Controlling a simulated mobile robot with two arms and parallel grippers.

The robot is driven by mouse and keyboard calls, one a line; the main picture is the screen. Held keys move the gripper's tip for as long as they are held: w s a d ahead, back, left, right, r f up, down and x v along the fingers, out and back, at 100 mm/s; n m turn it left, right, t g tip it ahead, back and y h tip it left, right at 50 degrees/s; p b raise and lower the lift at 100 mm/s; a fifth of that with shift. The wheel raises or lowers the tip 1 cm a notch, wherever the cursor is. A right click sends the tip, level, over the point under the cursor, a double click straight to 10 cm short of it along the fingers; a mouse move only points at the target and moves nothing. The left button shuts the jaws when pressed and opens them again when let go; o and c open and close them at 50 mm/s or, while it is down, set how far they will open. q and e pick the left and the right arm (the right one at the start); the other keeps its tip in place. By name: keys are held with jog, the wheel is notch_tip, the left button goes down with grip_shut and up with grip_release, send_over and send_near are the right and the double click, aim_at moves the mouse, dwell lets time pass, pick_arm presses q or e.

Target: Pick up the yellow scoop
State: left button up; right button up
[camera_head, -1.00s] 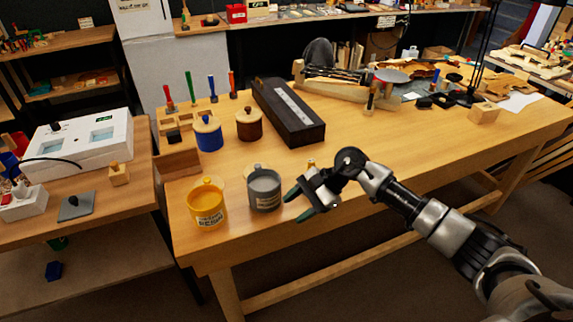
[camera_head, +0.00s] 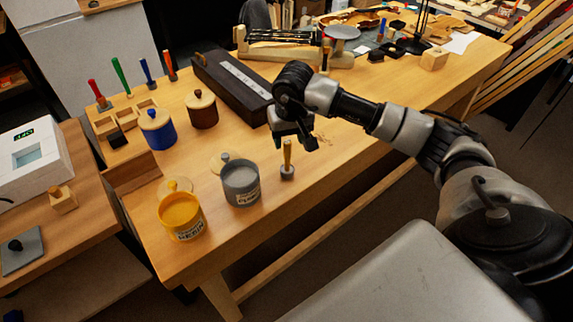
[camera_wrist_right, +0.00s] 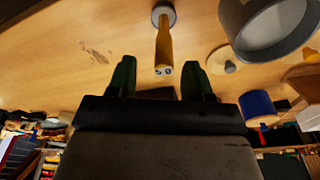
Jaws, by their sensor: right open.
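The yellow scoop (camera_head: 287,157) stands upright on the bench, with its yellow handle up and its grey end on the wood. It also shows in the right wrist view (camera_wrist_right: 163,43), with the handle end toward my gripper. My right gripper (camera_head: 296,134) is above and just behind the scoop in the head view. In the right wrist view its two green-lined fingers (camera_wrist_right: 159,80) are apart and empty, and the handle end lies just beyond the gap between them. My left gripper is not in view.
A grey pot (camera_head: 240,184) and a yellow pot (camera_head: 181,217) stand left of the scoop. Blue (camera_head: 158,131) and brown (camera_head: 202,110) lidded jars and a long dark case (camera_head: 230,86) are behind. The bench right of the scoop is clear.

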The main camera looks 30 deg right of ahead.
aim_at(287, 169)
notch_tip(287, 169, down, 4)
jog(key=shift+w+a+r+p, duration=0.1)
jog(key=shift+a+p, duration=0.05)
jog(key=shift+p, duration=0.35)
jog(key=shift+w+f, duration=0.15)
jog(key=shift+f, duration=0.35)
jog(key=c, duration=0.9)
grip_shut()
jog(key=shift+r, duration=0.1)
